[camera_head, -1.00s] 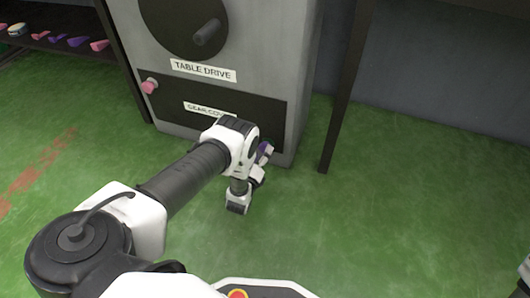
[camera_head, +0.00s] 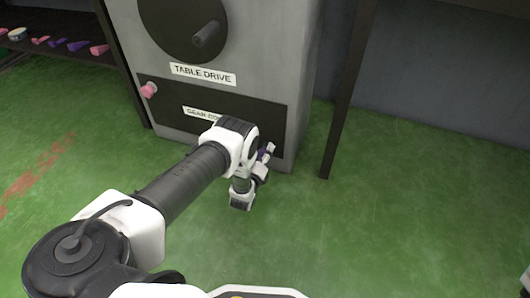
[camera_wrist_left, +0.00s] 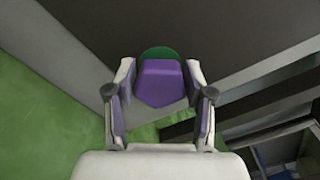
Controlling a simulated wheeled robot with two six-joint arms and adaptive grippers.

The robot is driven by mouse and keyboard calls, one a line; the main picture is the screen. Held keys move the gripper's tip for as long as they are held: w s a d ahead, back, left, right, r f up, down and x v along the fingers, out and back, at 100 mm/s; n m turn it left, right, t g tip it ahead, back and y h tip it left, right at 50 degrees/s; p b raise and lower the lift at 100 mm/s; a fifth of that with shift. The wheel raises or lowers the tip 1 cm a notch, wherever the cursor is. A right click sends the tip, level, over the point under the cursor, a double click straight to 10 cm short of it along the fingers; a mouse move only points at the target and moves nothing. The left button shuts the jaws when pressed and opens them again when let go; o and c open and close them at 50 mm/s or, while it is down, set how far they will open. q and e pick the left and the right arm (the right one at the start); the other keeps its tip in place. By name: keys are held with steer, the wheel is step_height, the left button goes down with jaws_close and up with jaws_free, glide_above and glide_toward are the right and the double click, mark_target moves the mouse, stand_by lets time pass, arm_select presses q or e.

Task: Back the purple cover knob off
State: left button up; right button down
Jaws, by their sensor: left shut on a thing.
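The purple cover knob (camera_wrist_left: 160,82) sits between the two fingers in the left wrist view, with a dark green round part behind it. My left gripper (camera_wrist_left: 160,105) is shut on the knob, its fingers at either side. In the head view my left gripper (camera_head: 265,155) is at the lower right corner of the dark gear cover (camera_head: 180,106). There the wrist and fingers mostly hide the knob.
A pink knob (camera_head: 149,91) stands at the cover's upper left. Above is the table drive wheel (camera_head: 180,22) with a dark handle. A dark post (camera_head: 343,110) stands right of the cabinet. A shelf (camera_head: 60,50) holds several small parts. Green floor in front is clear.

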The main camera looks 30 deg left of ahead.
arm_select(q)
steer(key=shift+n, duration=0.3)
steer(key=n+p, duration=0.1)
steer(key=n, duration=0.3)
steer(key=shift+n, duration=0.3)
steer(key=n+p, duration=0.1)
steer(key=n, duration=0.4)
steer(key=shift+n, duration=0.3)
steer(key=n, duration=1.2)
steer(key=shift+f, duration=0.1)
steer(key=o, duration=1.2)
